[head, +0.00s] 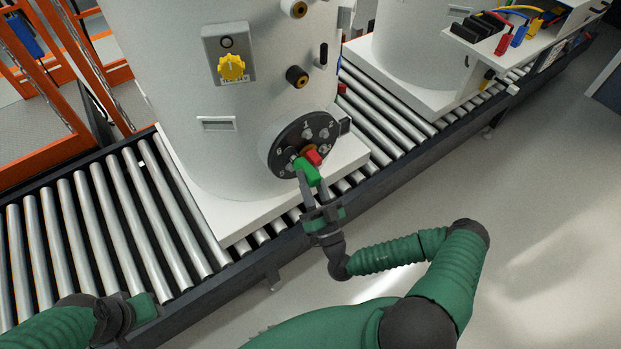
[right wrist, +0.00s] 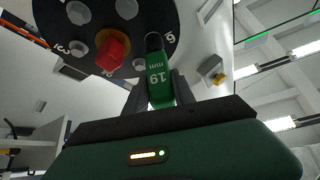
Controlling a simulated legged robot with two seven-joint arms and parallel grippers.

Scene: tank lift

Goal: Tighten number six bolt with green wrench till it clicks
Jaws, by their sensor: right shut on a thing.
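A label next to the socket looks like a rotated 6. The bolt under the socket is hidden. Several grey bolts, such as one at the plate's top (right wrist: 126,9), ring a red hex part (right wrist: 113,52). My left gripper (head: 146,306) is low at the left, away from the tank; its jaws are unclear.
The white tank (head: 215,140) stands on a white base on the roller conveyor (head: 100,215). A yellow knob box (head: 231,67) is on its side. A second tank (head: 420,45) stands behind. Orange frames (head: 60,75) are at the left; the right floor is clear.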

